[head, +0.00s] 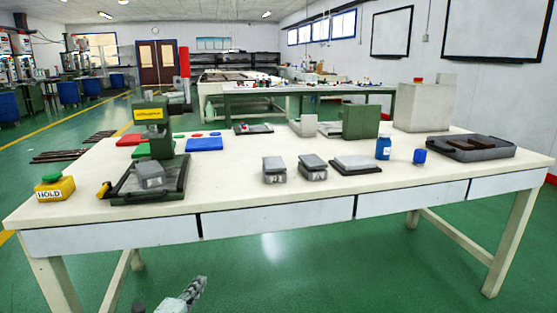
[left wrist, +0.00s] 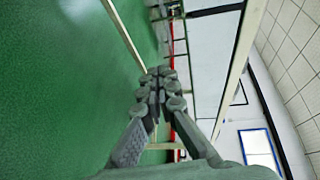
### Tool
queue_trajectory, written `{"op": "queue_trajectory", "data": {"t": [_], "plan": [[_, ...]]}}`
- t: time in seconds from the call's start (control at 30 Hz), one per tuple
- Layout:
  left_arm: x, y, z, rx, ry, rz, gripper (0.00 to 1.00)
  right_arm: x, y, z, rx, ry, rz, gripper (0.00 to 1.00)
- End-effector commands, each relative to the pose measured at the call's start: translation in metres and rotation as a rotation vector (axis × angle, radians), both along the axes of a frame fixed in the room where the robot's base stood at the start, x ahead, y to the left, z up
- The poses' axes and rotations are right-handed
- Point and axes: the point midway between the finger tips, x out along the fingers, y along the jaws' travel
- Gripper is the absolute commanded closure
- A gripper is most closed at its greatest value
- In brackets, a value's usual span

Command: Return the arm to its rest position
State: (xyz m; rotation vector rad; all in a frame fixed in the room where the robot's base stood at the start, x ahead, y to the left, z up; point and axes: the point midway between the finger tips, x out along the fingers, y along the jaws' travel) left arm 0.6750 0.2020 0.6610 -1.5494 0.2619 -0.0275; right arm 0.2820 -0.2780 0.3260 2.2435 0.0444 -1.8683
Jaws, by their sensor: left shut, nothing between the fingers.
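My left gripper (head: 196,288) is low in front of the table, at the bottom of the head view, over the green floor. It is apart from the table and everything on it. The left wrist view shows its fingers (left wrist: 160,88) closed together, with nothing between them. My right gripper shows in neither view.
The white table (head: 280,206) spans the head view. It bears a green press (head: 152,130), a yellow HOLD box (head: 55,187), grey mould blocks (head: 274,170), a blue bottle (head: 383,147) and a dark tray (head: 436,148). The floor (head: 300,270) in front is clear.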

Motion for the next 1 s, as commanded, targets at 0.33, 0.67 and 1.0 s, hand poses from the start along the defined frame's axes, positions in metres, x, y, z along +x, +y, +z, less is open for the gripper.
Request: {"op": "queue_trajectory", "data": {"t": [0.33,0.67,1.0], "plan": [[-0.157,0.069,-0.21,-0.553,0.59,0.58,1.0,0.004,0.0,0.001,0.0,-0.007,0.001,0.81],[-0.342,0.078,-0.318,-0.85,0.961,1.093,1.0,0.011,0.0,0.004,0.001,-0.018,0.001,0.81],[-0.389,0.075,-0.334,-0.904,1.038,1.227,1.0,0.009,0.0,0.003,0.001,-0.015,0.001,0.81]]}}
